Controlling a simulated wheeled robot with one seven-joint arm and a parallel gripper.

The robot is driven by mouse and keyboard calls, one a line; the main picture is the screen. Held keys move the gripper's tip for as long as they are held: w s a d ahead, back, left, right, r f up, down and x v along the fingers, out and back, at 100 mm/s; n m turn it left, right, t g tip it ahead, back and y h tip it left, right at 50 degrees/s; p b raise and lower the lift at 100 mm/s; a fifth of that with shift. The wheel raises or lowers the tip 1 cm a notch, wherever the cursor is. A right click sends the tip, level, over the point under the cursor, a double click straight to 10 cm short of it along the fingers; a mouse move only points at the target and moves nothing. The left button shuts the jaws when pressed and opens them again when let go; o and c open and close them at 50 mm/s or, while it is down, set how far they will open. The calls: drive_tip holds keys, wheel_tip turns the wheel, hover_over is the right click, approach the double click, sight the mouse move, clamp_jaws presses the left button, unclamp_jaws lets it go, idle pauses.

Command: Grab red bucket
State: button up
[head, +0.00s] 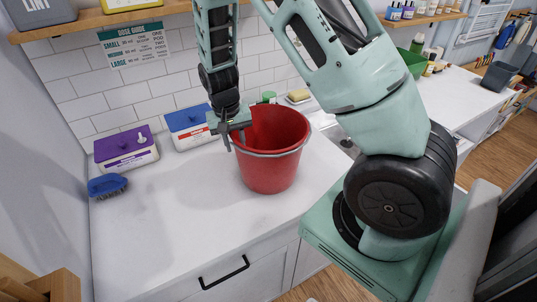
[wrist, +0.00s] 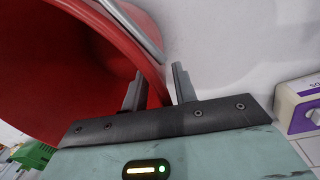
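The red bucket (head: 272,165) stands upright on the white counter, its open top facing up. A grey handle band lies along its rim. My gripper (head: 233,141) is at the bucket's left rim, pointing down. In the wrist view the bucket (wrist: 60,75) fills the upper left, and my gripper (wrist: 159,72) is open around its wall. One finger is on the inner side and the other is outside, with a gap between the outer finger and the wall. The inner finger partly overlaps the red wall, so contact there cannot be told.
On the white counter (head: 165,220), a purple-lidded box (head: 125,148), a blue-lidded box (head: 190,125) and a blue brush (head: 107,186) lie left of the bucket. A yellow sponge (head: 298,96) and a sink are behind it. The front counter is clear.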

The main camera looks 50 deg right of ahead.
clamp_jaws()
idle(1.4)
